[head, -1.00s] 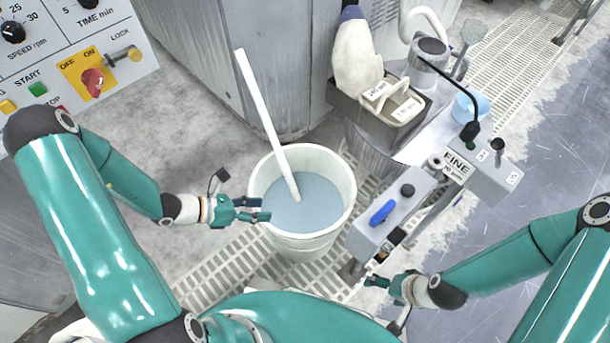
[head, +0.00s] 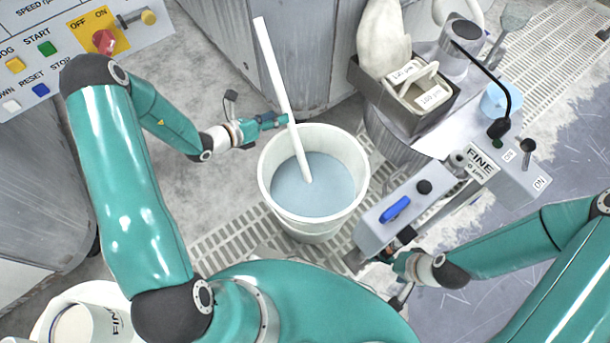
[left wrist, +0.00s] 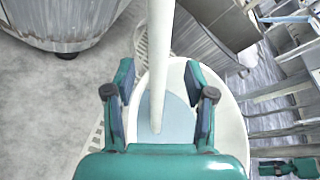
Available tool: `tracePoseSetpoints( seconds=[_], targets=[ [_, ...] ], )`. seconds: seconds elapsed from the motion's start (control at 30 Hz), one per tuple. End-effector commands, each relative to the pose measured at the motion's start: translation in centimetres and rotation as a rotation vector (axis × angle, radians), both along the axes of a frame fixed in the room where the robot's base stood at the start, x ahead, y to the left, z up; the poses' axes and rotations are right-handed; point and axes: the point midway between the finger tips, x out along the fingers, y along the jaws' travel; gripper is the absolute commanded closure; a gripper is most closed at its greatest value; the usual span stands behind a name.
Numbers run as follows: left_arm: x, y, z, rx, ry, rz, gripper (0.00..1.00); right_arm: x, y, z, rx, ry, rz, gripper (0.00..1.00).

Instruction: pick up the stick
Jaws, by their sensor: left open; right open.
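The stick (head: 272,62) is long and white. It stands tilted in a white bucket (head: 364,178) of blue-grey liquid, its lower end in the liquid and its upper part leaning out to the upper left. My left gripper (head: 284,121) is open at the stick, just above the bucket's rim. In the left wrist view the stick (left wrist: 159,60) passes between the two spread fingers of my left gripper (left wrist: 159,108), with gaps on both sides. My right gripper (head: 386,256) is open and empty, low by the grey control box, partly hidden.
A control panel (head: 60,75) with buttons is at the upper left. A polishing machine with a grey box (head: 370,232) and blue handle (head: 395,209) stands right of the bucket. Floor left of the bucket is clear.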

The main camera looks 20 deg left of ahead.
Motion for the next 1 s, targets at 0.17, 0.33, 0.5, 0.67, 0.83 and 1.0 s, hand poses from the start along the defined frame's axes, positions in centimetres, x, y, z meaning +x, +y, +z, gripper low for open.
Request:
tracePoseSetpoints(
  seconds=[0.17, 0.33, 0.5, 0.67, 0.83, 1.0],
  targets=[
    [0.9, -0.5, -0.7, 0.001, 0.0, -0.002, 0.45, 0.0, 0.0, -0.6, 0.0, 0.0, 0.0, 0.13],
    [2.8, -1.6, -2.1, 0.0, -0.001, -0.004, 0.45, 0.0, 0.0, -2.1, 0.0, 0.0, 0.0, 0.13],
    [4.3, -2.3, -2.4, 0.0, 0.0, -0.002, 0.45, 0.0, 0.0, -2.4, 0.0, 0.0, 0.0, 0.13],
    [4.5, -2.4, -2.3, 0.0, 0.0, -0.001, 0.45, 0.0, 0.0, -2.4, 0.0, 0.0, 0.0, 0.13],
    [4.4, -2.4, -2.3, 0.0, 0.0, -0.001, 0.57, 0.0, 0.0, -2.4, 0.0, 0.0, 0.0, 0.13],
    [4.4, -2.3, -2.3, 0.0, 0.0, -0.001, 0.85, 0.0, 0.0, -2.4, 0.0, 0.0, 0.0, 0.13]
  ],
)
